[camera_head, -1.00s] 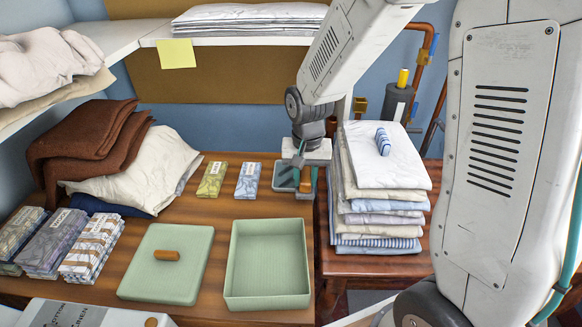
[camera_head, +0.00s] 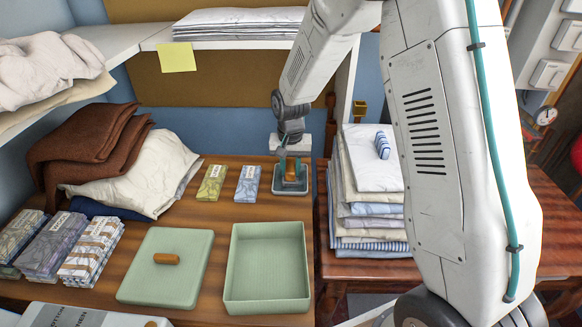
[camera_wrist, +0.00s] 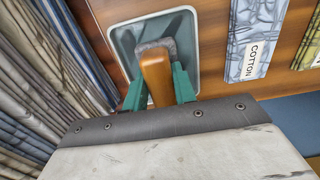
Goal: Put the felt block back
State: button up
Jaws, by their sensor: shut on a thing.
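The felt block (camera_wrist: 156,76) has an orange-brown wooden grip and a grey felt part. My gripper (camera_wrist: 158,88) is shut on its wooden grip, with one teal finger on each side. In the head view my gripper (camera_head: 290,171) points down at the small grey-green tray (camera_head: 304,187), at the back right of the wooden table. The block is over or inside the tray. In the wrist view the felt end overlaps the tray floor, and the tray's pale rim (camera_wrist: 196,50) surrounds it. I cannot tell whether the felt touches the floor.
A tall stack of folded linen (camera_head: 370,200) stands close right of the tray. A blue-grey labelled packet (camera_head: 247,183) and a yellow-green one (camera_head: 211,184) lie to its left. An open green box (camera_head: 267,268) and its lid (camera_head: 167,268) lie in front.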

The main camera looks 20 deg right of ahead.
aim_at(291, 167)
jog(key=o, duration=0.9)
jog(key=shift+f, duration=0.1)
notch_tip(291, 167, up, 12)
jog(key=r, duration=0.1)
jog(key=s+d+r+n, duration=0.1)
jog(key=s+r, duration=0.6)
jog(key=s, duration=0.2)
jog(key=s+r+n, duration=0.1)
jog(key=s, duration=0.7)
jog(key=s+d+r+n, duration=0.1)
jog(key=s, duration=0.8)
jog(key=s+d+r+n+t, duration=0.1)
jog(key=s+r, duration=0.1)
jog(key=s, duration=0.6)
jog(key=shift+s+d+r+n, duration=0.1)
jog(key=shift+s+d+n, duration=0.1)
jog(key=shift+s+n, duration=0.15)
